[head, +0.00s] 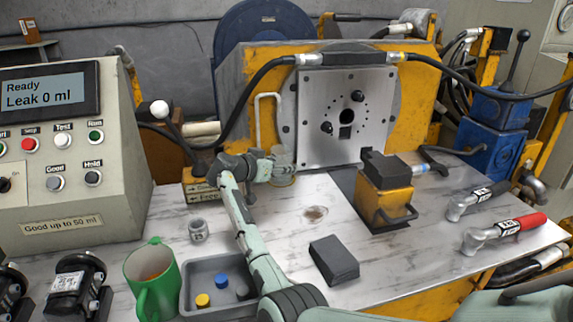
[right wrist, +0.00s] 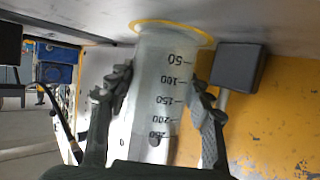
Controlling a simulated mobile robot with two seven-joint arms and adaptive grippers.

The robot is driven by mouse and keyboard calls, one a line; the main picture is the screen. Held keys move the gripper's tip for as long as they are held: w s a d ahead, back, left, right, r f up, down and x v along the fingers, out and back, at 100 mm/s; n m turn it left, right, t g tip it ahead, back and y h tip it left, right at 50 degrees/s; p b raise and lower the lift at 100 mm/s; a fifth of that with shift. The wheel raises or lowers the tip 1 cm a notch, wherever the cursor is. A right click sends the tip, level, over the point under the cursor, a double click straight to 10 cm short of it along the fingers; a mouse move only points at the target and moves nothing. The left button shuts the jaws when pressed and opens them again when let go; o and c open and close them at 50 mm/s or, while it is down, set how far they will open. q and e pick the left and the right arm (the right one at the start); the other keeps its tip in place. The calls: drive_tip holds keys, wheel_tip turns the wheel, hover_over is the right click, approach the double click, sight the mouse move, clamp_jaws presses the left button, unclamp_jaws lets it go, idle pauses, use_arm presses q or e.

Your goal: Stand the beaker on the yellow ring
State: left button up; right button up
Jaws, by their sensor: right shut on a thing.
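The clear beaker (right wrist: 160,85) with dark volume marks fills the middle of the right wrist view, between the two fingers of my right gripper (right wrist: 160,98). The fingers are shut on its sides. That view is upside down; the beaker's 50 mark end points at the yellow ring (right wrist: 205,36) on the table top. The base looks within the ring's outline, but I cannot tell if it touches the table. In the head view the beaker (head: 282,160) is small and upright, partly behind my right gripper (head: 270,166), with the ring (head: 284,182) under it. My left gripper is out of view.
A yellow machine with a steel plate (head: 345,88) stands just behind the beaker. A yellow block with a handle (head: 383,200) is to the right. A dark block (head: 334,258), grey tray (head: 208,266), green mug (head: 153,280) and small jar (head: 199,230) stand nearer.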

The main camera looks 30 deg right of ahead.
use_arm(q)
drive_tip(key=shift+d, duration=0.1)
use_arm(e)
drive_tip(key=shift+a+f, duration=0.1)
idle(0.3)
drive_tip(key=o, duration=1)
drive_tip(key=shift+c, duration=0.2)
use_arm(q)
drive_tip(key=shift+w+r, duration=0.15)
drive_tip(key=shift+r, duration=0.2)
use_arm(e)
drive_tip(key=shift+a, duration=0.15)
drive_tip(key=v, duration=0.3)
drive_tip(key=b+v, duration=0.1)
drive_tip(key=v, duration=0.7)
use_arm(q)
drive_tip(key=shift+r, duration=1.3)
use_arm(e)
drive_tip(key=shift+s+a+r, duration=0.2)
drive_tip(key=shift+a, duration=0.1)
